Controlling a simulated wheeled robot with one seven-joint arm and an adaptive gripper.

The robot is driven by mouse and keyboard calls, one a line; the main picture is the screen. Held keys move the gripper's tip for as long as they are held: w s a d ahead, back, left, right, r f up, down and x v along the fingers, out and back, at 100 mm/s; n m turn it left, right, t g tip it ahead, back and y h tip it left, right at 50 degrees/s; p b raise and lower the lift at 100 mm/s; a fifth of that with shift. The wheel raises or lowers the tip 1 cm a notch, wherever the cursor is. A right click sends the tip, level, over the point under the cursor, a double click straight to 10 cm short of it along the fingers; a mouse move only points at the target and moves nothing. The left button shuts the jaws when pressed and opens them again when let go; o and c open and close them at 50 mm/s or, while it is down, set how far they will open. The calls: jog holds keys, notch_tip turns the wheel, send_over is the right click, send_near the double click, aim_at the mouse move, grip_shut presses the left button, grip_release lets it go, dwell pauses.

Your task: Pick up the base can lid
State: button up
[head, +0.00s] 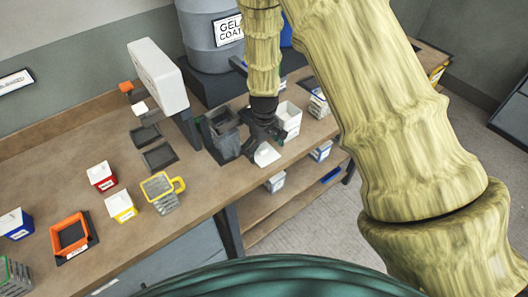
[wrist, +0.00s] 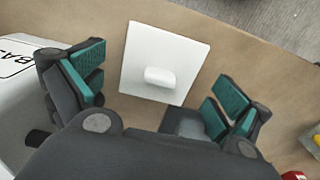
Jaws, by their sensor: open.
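The base can lid is a white square plate with a small rounded knob, lying on the brown worktop in the wrist view (wrist: 140,55). It also shows near the front edge in the head view (head: 266,155). My gripper (wrist: 158,90) is open and empty, its teal-padded fingers apart on the left and right of the lid's near part. In the head view my gripper (head: 266,130) is just above the lid. I cannot tell the exact height gap. A white can marked "BAS" (wrist: 18,85) stands at the left of the wrist view, its lettering partly cut off.
A dark grey container (head: 220,135) stands left of my gripper in the head view. A large grey drum (head: 213,40) is behind. The worktop's front edge is close.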

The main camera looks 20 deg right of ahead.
jog(key=shift+f, duration=0.4)
jog(key=c, duration=1.3)
jog(key=shift+s, duration=0.15)
jog(key=shift+c, duration=1.3)
jog(key=shift+f, duration=0.1)
jog(key=shift+c, duration=0.4)
